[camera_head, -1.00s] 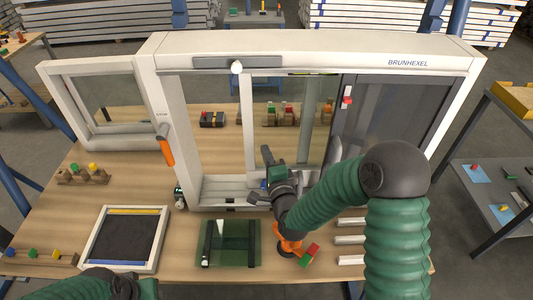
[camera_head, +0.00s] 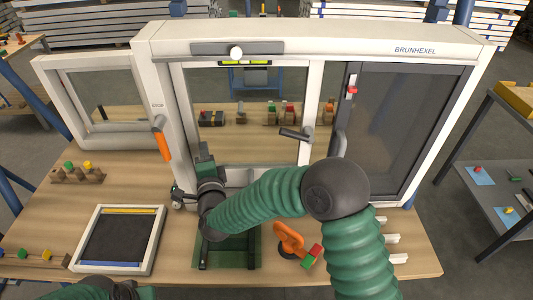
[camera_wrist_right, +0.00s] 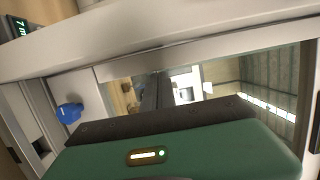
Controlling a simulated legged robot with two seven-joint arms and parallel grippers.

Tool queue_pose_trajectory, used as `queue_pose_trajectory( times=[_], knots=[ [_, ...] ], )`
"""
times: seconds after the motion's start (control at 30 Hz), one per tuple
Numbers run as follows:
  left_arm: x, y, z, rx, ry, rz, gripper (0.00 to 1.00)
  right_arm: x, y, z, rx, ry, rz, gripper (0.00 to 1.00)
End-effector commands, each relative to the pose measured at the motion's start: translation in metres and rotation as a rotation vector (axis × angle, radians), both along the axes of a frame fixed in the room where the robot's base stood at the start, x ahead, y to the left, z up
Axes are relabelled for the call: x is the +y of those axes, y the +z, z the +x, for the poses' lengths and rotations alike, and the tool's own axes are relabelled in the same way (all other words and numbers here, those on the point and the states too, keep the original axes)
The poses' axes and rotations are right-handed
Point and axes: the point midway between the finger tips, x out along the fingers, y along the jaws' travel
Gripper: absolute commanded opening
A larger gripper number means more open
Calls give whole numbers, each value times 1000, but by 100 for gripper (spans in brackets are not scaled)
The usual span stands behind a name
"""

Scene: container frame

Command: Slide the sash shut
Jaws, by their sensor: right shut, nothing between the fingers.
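The white-framed sliding sash (camera_head: 312,110) stands in the left half of the big white window frame (camera_head: 300,38). Its dark handle (camera_head: 297,134) is on its right stile, and its left edge is close to the left jamb; I cannot tell whether they touch. My right gripper (camera_head: 204,158) is shut and empty, low at the left end of the sash. In the right wrist view the dark fingers (camera_wrist_right: 155,122) lie in front of the glass and pale frame; contact is unclear. My left gripper (camera_head: 125,290) is at the bottom edge, its fingers not clear.
A small side window (camera_head: 105,95) with an orange handle (camera_head: 162,140) adjoins on the left. A grey screen panel (camera_head: 410,125) fills the right half. A framed dark tray (camera_head: 120,240), orange suction tool (camera_head: 290,240) and coloured blocks share the wooden bench. A blue knob (camera_wrist_right: 68,112) shows in the wrist view.

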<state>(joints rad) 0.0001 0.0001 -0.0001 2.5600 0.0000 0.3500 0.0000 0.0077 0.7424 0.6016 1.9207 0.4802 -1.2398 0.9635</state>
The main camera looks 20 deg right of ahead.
Motion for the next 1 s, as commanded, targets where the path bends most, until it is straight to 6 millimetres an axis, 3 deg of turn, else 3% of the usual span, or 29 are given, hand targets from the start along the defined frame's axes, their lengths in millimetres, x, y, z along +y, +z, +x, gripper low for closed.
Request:
queue_pose_trajectory(
  times=[0.2,0.63,0.77,1.0],
  knots=[
    [0,-3,0,0,0,0,36,11,0,3,-1,2,1,0],
    [0,-3,0,0,0,0,36,14,1,-1,-1,7,0,0],
    [0,-6,0,0,0,0,36,15,0,-25,0,8,-1,0],
    [0,-12,0,0,0,0,36,13,-1,-95,-1,2,-1,0]
  ],
)
